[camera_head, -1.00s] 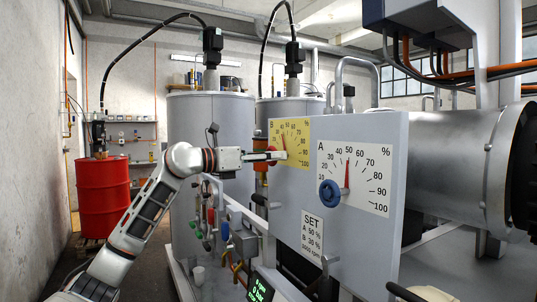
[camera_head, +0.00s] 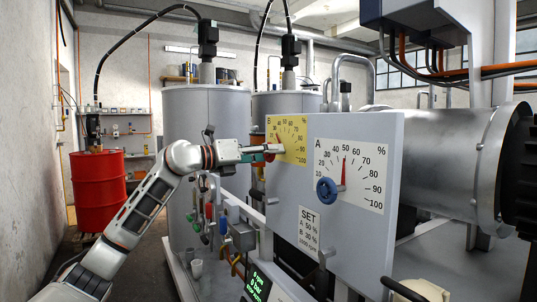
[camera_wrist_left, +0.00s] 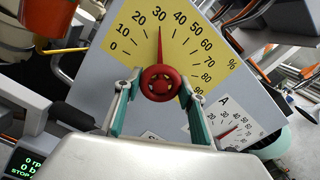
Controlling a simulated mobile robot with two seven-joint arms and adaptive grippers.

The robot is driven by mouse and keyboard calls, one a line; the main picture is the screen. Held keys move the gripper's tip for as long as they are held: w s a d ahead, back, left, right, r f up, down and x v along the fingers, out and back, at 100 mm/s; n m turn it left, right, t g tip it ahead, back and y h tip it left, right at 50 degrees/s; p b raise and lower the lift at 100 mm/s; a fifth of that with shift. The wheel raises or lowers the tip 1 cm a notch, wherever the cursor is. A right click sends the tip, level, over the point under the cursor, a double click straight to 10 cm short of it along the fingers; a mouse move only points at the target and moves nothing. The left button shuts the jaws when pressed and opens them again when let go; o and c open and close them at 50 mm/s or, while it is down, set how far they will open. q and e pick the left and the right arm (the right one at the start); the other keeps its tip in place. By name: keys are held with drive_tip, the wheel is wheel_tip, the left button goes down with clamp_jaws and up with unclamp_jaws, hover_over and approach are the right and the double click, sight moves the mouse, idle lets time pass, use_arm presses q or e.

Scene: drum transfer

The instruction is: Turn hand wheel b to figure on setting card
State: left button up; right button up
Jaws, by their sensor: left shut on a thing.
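Hand wheel b, a red wheel (camera_wrist_left: 160,84), sits on the yellow B dial (camera_head: 292,130). In the left wrist view the dial's red pointer stands at about 30. My left gripper (camera_head: 272,149) is shut on the wheel, its fingers on either side of the rim; the wrist view shows these fingers too (camera_wrist_left: 157,100). In the head view the gripper mostly hides the wheel. The setting card (camera_head: 310,233) on the same panel reads A 50 %, B 30 %. My right gripper is not in view.
On the panel (camera_head: 365,235), right of dial B, is the white A dial (camera_head: 365,157) with a blue hand wheel (camera_head: 327,190); its pointer is near 50. Valves and pipes (camera_head: 225,225) lie below my left arm. A red drum (camera_head: 97,190) stands at left.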

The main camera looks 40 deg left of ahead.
use_arm(q)
drive_tip(key=shift+r, duration=0.1)
drive_tip(key=o, duration=1.1)
drive_tip(key=shift+s, duration=0.1)
drive_tip(key=shift+v, duration=5.95)
